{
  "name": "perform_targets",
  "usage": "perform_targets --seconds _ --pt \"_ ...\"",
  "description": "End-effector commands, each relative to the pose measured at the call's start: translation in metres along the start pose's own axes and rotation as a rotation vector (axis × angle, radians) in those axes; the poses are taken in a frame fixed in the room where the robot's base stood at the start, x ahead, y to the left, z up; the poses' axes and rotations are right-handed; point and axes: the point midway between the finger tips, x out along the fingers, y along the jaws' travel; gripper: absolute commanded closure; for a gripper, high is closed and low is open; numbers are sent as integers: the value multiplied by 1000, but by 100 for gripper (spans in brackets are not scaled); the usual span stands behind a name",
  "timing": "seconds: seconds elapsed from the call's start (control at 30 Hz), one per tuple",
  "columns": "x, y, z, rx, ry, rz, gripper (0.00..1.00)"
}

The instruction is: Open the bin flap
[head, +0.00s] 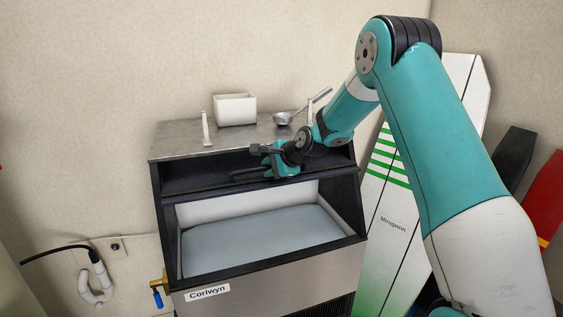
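The ice maker (258,284) has a dark frame around its bin opening. A dark flap (208,178) lies across the top of that opening, under the steel top. Below its lower edge the bin interior (250,238) shows, with a pale back wall and a smooth grey-blue surface. My gripper (254,164) is at the flap, right of its middle, with its fingers pointing left. I cannot tell whether it touches the flap. The fingers are small and dark against the panel, so their opening is unclear.
On the steel top (180,138) stand a white container (235,109), a metal scoop (285,118) and thin white uprights. A white-and-green board (390,210) leans at the right behind my arm.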

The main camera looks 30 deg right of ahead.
Motion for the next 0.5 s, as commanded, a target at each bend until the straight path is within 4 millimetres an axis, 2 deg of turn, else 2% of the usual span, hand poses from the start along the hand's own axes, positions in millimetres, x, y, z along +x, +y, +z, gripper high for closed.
perform_targets --seconds 0.17,0.5 --pt "-25 2 -2 0 3 -5 76" --pt "-113 2 -4 0 6 -6 76"
